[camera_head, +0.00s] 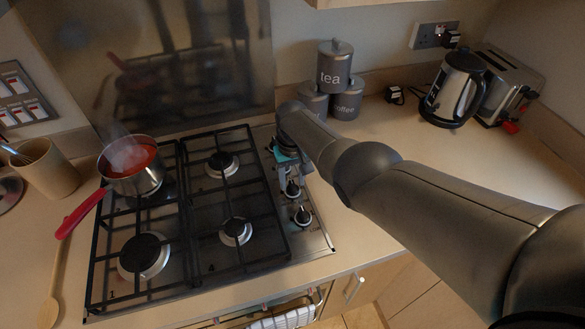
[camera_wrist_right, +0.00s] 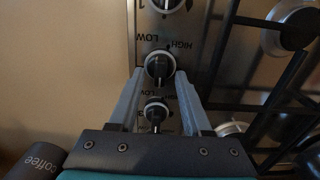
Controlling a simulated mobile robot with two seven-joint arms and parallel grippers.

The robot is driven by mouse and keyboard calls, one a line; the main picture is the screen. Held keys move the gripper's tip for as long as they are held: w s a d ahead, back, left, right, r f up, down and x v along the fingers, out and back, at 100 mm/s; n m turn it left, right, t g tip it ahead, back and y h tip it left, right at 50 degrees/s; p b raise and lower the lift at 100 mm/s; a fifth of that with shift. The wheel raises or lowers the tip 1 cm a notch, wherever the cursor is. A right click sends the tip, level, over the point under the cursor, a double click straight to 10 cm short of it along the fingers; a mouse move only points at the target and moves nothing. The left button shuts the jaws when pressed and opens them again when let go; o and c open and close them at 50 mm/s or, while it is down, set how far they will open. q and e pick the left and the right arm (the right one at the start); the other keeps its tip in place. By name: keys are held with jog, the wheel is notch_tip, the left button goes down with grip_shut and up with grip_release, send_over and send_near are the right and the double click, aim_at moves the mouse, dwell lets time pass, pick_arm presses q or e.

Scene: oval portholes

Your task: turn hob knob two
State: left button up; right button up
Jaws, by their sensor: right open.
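The hob knobs are black and silver and run in a row along the right side of the hob. Two show in the head view, a nearer one (camera_head: 301,214) and one behind it (camera_head: 292,188); my right gripper and arm cover the strip farther back. In the right wrist view one knob (camera_wrist_right: 160,65) lies between the fingertips of my right gripper (camera_wrist_right: 159,73), with a gap on each side. Another knob (camera_wrist_right: 156,112) sits deeper between the fingers, and a third is cut by the top edge. I cannot read which knob is number two. My left gripper is out of view.
A steaming saucepan (camera_head: 138,175) with red contents stands on the back left burner, its red handle toward the front left. Black grates cover the hob. Grey canisters (camera_head: 335,66) stand behind my right arm. A kettle (camera_head: 454,92) and toaster (camera_head: 507,85) stand at the back right.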

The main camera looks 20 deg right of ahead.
notch_tip(320, 180, up, 8)
jog(key=p, duration=0.4)
jog(key=shift+f+p, duration=0.15)
jog(key=shift+p, duration=0.15)
notch_tip(320, 180, up, 6)
jog(key=p, duration=0.1)
send_over(293, 183)
jog(key=shift+r, duration=0.7)
